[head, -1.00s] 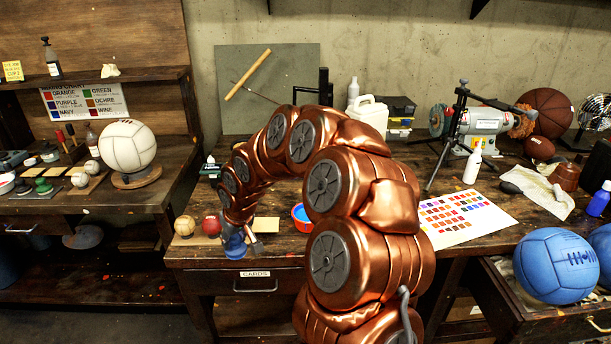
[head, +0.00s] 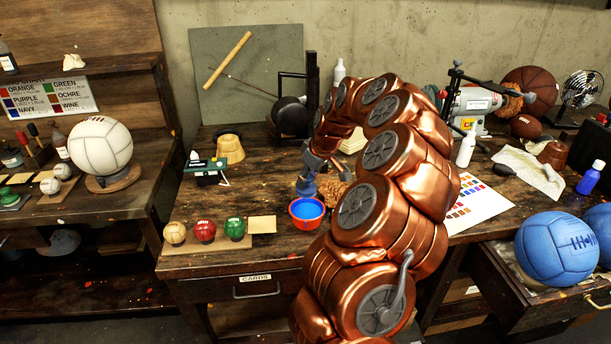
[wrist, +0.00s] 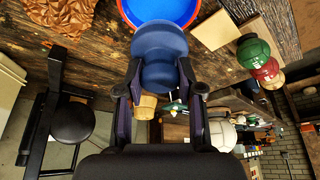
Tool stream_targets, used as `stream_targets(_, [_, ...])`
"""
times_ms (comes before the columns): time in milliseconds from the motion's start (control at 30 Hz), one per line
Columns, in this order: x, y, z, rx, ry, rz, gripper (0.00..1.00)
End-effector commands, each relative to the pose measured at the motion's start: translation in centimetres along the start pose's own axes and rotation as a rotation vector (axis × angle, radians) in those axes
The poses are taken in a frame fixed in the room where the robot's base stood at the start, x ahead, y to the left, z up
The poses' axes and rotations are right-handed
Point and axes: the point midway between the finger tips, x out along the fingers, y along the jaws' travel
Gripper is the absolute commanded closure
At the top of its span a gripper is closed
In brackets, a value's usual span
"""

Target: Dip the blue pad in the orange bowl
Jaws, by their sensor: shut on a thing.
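The blue pad (wrist: 160,48) is between the fingers of my gripper (wrist: 159,72), which is shut on it. The orange bowl (head: 306,219) stands on the workbench with blue liquid inside. In the wrist view, the pad overlaps the near rim of the bowl (wrist: 195,12). In the head view, my gripper (head: 308,180) and the pad (head: 305,189) are just behind the bowl, by its far rim. I cannot tell whether the pad touches the bowl. The pad's working face is hidden.
Small tan (head: 175,233), red (head: 205,231) and green (head: 235,228) balls stand left of the bowl with a blank card (head: 262,224). A black stand (head: 290,112) is behind.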

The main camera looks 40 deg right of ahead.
Motion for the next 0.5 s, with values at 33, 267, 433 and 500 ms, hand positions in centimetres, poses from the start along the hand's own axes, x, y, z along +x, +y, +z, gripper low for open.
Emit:
stream_targets(33, [0.2, 0.0, 0.1, 0.000, -0.001, 0.000, 0.91])
stream_targets(267, [1.6, 0.0, 0.8, 0.003, -0.002, -0.002, 0.91])
stream_targets(433, [2.9, 0.1, 1.3, 0.004, -0.001, 0.000, 0.91])
stream_targets(500, [3.4, 0.1, 1.6, 0.005, -0.002, -0.001, 0.91])
